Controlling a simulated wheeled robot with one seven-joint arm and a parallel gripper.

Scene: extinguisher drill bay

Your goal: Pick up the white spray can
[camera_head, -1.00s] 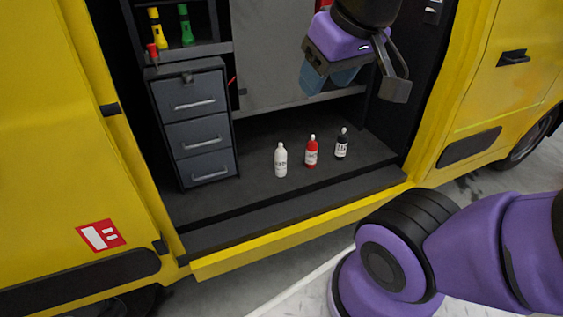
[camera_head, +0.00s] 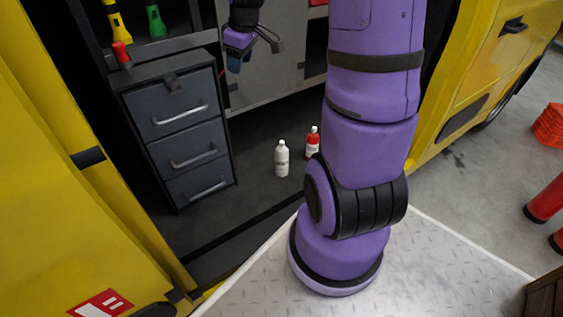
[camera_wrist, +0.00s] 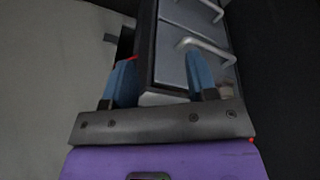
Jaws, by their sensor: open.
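The white spray can (camera_head: 282,158) stands upright on the dark floor inside the yellow van, right of the drawer cabinet. My gripper (camera_head: 236,64) is up inside the van, above and to the left of the can, apart from it. In the wrist view its two blue fingers (camera_wrist: 160,86) are spread with nothing between them, and the drawer cabinet shows beyond them. The can is not visible in the wrist view.
The grey drawer cabinet (camera_head: 180,135) stands left. Yellow (camera_head: 116,22) and green (camera_head: 155,22) torches sit on the shelf above.

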